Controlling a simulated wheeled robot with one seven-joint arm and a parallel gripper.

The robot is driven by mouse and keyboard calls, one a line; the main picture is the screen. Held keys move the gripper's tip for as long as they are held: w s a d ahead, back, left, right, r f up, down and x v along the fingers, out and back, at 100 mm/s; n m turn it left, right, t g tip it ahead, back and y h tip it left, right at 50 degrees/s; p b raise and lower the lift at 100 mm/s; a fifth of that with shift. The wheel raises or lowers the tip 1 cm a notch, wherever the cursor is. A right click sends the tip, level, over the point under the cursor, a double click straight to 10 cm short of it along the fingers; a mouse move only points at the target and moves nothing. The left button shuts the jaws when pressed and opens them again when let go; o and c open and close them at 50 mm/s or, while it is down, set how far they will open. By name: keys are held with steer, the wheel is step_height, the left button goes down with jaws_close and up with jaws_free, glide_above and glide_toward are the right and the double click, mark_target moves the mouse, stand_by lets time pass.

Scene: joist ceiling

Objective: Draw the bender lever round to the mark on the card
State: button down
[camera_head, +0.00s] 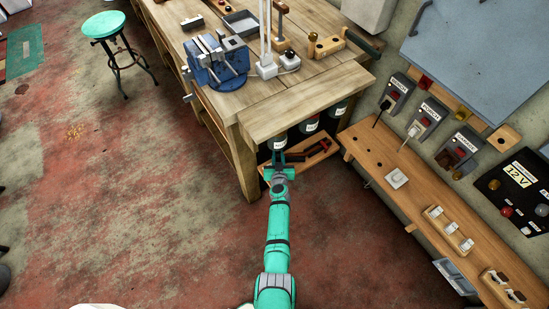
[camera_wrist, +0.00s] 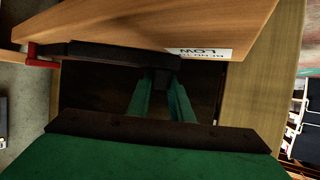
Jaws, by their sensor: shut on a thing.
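The bender sits on a wooden board (camera_head: 316,160) low under the bench end in the head view. Its dark lever (camera_wrist: 110,50) runs across the wrist view to a red part (camera_wrist: 34,60) at the left. My gripper (camera_head: 279,158) reaches in at the board's left end. In the wrist view, my gripper (camera_wrist: 161,88) has its teal fingers closed in on a dark block joined to the lever. The exact mark is too small to tell.
The workbench top (camera_head: 305,100) overhangs my gripper. Labelled dark tins (camera_head: 310,124) stand behind the board. A wooden wall shelf (camera_head: 400,195) with switches lies to the right. A blue vise (camera_head: 222,65) is on the bench. The floor at left is open.

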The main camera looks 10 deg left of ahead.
steer(key=c, duration=1.9)
jaws_free()
steer(key=shift+o, duration=0.2)
steer(key=shift+s, duration=0.1)
steer(key=shift+s+r, duration=0.25)
steer(key=shift+s, duration=0.25)
steer(key=shift+s+d+r, duration=0.25)
steer(key=shift+s+d, duration=0.05)
steer(key=shift+s, duration=0.35)
steer(key=v, duration=0.8)
steer(key=shift+d+r, duration=0.1)
steer(key=shift+r, duration=0.05)
